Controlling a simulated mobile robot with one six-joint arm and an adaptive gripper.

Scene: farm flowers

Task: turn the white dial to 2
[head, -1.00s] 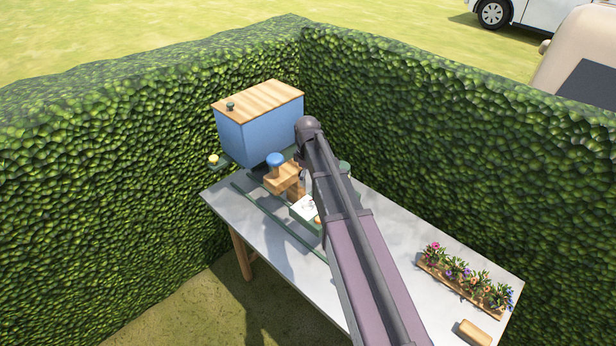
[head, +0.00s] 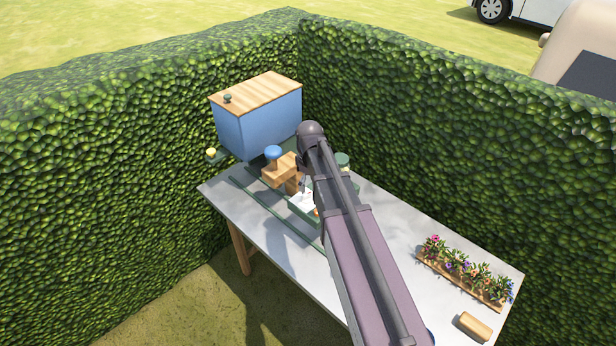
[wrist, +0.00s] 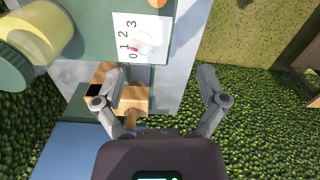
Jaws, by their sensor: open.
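The white dial (wrist: 144,42) sits on a white plate (wrist: 155,27) printed 0, 1, 2, 3 in the wrist view. Its red mark lies on the side of 0 and 1; I cannot tell exactly which it points at. My gripper (wrist: 162,73) is open and empty, its fingers apart below the plate in the picture, not touching the dial. In the head view the plate (head: 302,201) shows partly beside my arm, which hides the dial and most of my gripper.
A wooden block stand with a blue knob (head: 273,153) is close to the plate. A blue box with a wooden lid (head: 257,92) stands behind it. A yellow and green cylinder (wrist: 33,42) is beside the plate. Flowers (head: 467,270) and a wooden block (head: 474,327) are at the table's right end.

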